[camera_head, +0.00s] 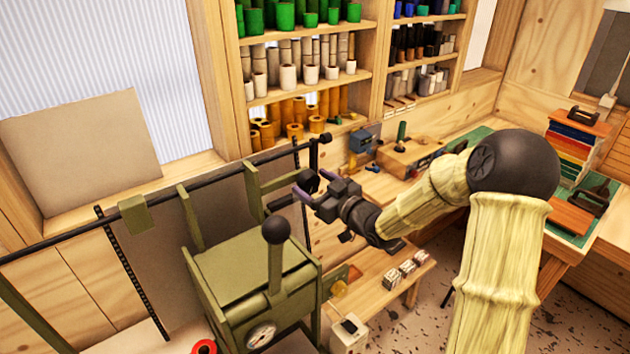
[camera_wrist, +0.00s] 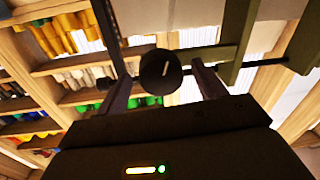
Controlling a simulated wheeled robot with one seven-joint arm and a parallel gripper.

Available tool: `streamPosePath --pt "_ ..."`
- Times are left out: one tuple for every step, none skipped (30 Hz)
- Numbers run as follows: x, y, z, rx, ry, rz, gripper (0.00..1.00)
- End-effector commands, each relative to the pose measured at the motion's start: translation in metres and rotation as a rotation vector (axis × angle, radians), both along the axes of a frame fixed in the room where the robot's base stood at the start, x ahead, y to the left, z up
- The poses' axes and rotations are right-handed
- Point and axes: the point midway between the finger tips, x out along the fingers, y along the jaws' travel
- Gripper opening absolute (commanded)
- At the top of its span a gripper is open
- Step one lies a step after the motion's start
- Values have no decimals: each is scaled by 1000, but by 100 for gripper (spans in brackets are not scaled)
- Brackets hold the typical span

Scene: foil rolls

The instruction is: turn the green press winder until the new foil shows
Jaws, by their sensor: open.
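The green press (camera_head: 240,285) stands at the lower middle of the head view, with a black ball lever (camera_head: 275,231) on top. The winder's round black knob (camera_head: 305,181) is on the press's upper right side. In the wrist view the knob (camera_wrist: 161,70) faces me, with a short pale mark across it. My gripper (camera_head: 313,186) is open at the knob. In the wrist view its two fingers (camera_wrist: 163,75) stand on either side of the knob, apparently with gaps. A grey-brown sheet (camera_head: 228,200) hangs behind the press; I cannot tell whether it is foil.
A long dark bar (camera_head: 75,232) runs behind the press. Shelves (camera_head: 308,78) with several coloured rolls stand at the back. A low wooden table (camera_head: 375,295) with small blocks stands right of the press. A workbench (camera_head: 565,250) with tools is at the right.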

Motion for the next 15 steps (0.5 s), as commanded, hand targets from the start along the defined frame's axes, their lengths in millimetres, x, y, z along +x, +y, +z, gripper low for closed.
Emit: streamPosePath --pt "1 1 0 0 0 0 70" --pt "1 1 0 0 0 0 70" --pt "1 1 0 0 0 0 70" --pt "1 0 0 0 0 0 70" --pt "1 0 0 0 0 0 70" --pt "1 0 0 0 0 0 70" --pt "0 0 0 0 0 0 70" --pt "0 0 0 0 0 0 64" --pt "0 0 0 0 0 0 56" --pt "0 0 0 0 0 0 50" --pt "0 0 0 0 0 0 44" --pt "0 0 0 0 0 0 36" --pt "0 0 0 0 0 0 30" --pt "0 0 0 0 0 0 25" --pt "0 0 0 0 0 0 25"
